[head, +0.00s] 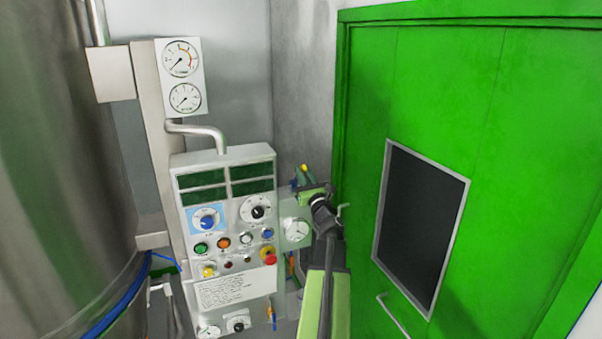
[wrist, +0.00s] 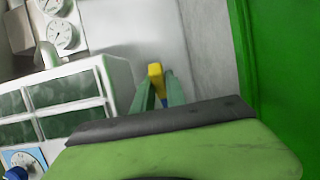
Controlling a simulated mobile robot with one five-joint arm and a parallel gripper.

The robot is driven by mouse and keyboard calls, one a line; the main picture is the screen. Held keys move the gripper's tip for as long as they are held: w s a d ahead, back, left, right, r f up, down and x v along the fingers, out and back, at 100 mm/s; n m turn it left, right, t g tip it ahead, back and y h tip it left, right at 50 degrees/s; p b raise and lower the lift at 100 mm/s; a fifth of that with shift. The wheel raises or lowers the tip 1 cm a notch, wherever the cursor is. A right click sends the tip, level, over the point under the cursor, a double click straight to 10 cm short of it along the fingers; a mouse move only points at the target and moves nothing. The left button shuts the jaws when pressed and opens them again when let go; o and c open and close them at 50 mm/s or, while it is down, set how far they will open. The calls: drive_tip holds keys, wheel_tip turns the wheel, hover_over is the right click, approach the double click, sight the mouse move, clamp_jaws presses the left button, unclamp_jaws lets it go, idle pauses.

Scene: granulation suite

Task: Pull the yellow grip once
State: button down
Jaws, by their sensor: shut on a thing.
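The yellow grip (wrist: 155,74) shows in the wrist view between the tips of my gripper's two green fingers (wrist: 160,90). My gripper is shut on it. A small blue part shows just below the yellow, between the fingers. In the head view the yellow grip (head: 304,167) is a small spot at the end of my gripper (head: 302,174), right of the control panel and left of the green door frame. What the grip hangs from or joins to is hidden or too small to tell.
A control panel (head: 220,180) with dials, buttons and a red emergency button (head: 268,256) stands left of my arm. A green door (head: 480,180) with a dark window is close on the right. A large steel vessel (head: 60,180) fills the far left.

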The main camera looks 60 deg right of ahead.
drive_tip(key=shift+s+a+f+b, duration=0.3)
drive_tip(key=shift+s+f+b, duration=0.05)
drive_tip(key=shift+f+b, duration=0.2)
drive_tip(key=shift+s+a+f+b, duration=0.25)
drive_tip(key=shift+s+f+b, duration=0.1)
drive_tip(key=shift+f+b, duration=0.15)
drive_tip(key=f+b, duration=0.1)
drive_tip(key=b, duration=0.1)
drive_tip(key=s+f, duration=0.1)
drive_tip(key=shift+a+f+b, duration=0.3)
drive_tip(key=shift+a+b, duration=0.05)
drive_tip(key=shift+b, duration=0.05)
drive_tip(key=c, duration=1.6)
unclamp_jaws()
drive_tip(key=shift+w+r, duration=0.1)
drive_tip(key=shift+r, duration=0.1)
drive_tip(key=o, duration=0.6)
drive_tip(key=shift+d, duration=0.1)
